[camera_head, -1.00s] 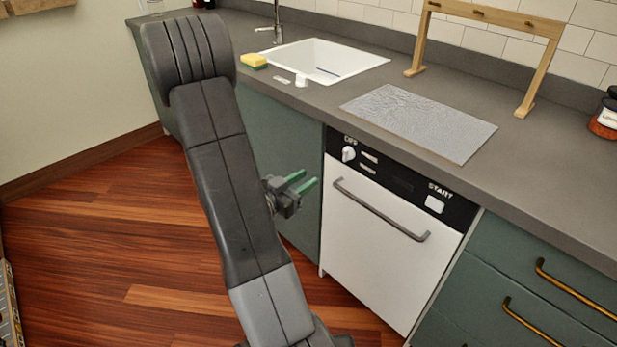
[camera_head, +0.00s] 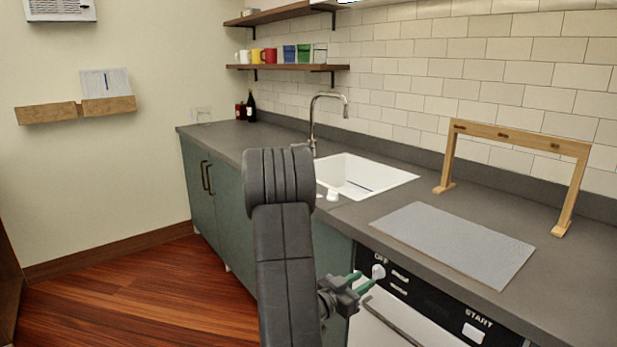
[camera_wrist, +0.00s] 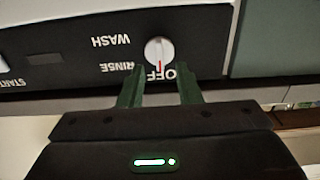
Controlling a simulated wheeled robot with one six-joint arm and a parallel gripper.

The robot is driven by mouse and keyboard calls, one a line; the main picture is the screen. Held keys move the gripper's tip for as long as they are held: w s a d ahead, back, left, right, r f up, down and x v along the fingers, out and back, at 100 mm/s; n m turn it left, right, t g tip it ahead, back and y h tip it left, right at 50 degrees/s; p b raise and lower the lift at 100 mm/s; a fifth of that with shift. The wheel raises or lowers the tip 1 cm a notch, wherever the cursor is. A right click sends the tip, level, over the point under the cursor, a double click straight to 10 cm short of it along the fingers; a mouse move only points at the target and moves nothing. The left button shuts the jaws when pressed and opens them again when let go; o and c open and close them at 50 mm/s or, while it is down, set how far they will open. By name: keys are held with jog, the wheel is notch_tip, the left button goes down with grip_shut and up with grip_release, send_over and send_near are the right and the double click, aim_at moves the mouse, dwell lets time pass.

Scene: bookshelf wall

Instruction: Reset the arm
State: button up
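My gripper (camera_head: 362,285) shows in the head view beside my raised dark arm, in front of the dishwasher's upper left. Its two green fingers are apart with nothing between them. In the wrist view my gripper (camera_wrist: 160,87) points at the dishwasher panel (camera_wrist: 100,35), which appears upside down. The white dial (camera_wrist: 159,51) is just beyond the fingertips, with a red mark at OFF. The dial (camera_head: 378,271) also shows in the head view close to the fingertips; I cannot tell whether they touch it.
The counter (camera_head: 440,195) runs along the wall, holding a white sink (camera_head: 365,172), a grey mat (camera_head: 455,243) and a wooden rack (camera_head: 520,137). Shelves with cups (camera_head: 290,68) hang at the back. Open wooden floor (camera_head: 140,300) lies at left.

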aim_at(373, 274)
jog(key=shift+x, duration=1.9)
